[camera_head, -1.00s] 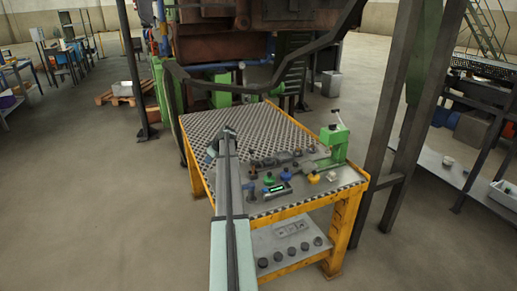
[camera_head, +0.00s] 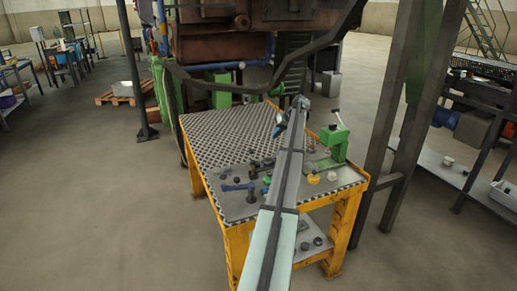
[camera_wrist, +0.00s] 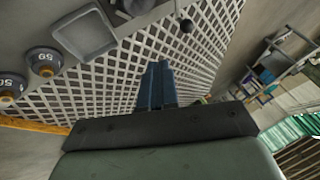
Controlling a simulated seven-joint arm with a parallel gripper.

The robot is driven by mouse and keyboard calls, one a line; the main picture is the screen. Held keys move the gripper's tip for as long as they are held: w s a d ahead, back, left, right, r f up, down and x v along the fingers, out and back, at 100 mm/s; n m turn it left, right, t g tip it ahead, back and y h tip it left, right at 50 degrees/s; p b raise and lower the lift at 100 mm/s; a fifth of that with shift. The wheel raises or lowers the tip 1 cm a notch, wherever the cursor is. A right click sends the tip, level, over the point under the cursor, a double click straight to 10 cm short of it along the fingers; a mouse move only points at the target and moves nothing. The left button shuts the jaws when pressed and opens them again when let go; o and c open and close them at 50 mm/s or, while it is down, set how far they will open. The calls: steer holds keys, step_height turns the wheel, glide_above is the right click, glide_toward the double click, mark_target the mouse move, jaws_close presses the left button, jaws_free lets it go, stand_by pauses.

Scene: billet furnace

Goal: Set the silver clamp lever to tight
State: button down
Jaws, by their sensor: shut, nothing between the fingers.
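A green clamp-like fixture (camera_head: 335,142) stands at the right edge of the yellow-framed table. A thin lever (camera_head: 337,116) rises from its top with a pale end; I cannot tell whether this is the silver clamp lever or how it is set. My gripper (camera_head: 277,130) is over the back part of the perforated table top, left of the fixture and apart from it. In the wrist view its blue fingers (camera_wrist: 158,78) are together and empty above the white grid. A dark ball knob (camera_wrist: 187,25) on a thin rod shows ahead of them.
The perforated table top (camera_head: 215,140) is clear at the left. A grey square dish (camera_wrist: 84,34) and round weights (camera_wrist: 43,61) show in the wrist view. A dark post (camera_head: 400,120) stands right of the table.

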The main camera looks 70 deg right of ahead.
steer(key=shift+f, duration=0.1)
stand_by(0.3)
steer(key=x, duration=1)
steer(key=shift+w+a+f, duration=0.1)
steer(key=shift+w+a, duration=0.55)
steer(key=shift+w, duration=0.25)
steer(key=shift+w+a+f, duration=0.2)
steer(key=shift+w+a, duration=0.2)
steer(key=shift+w, duration=0.25)
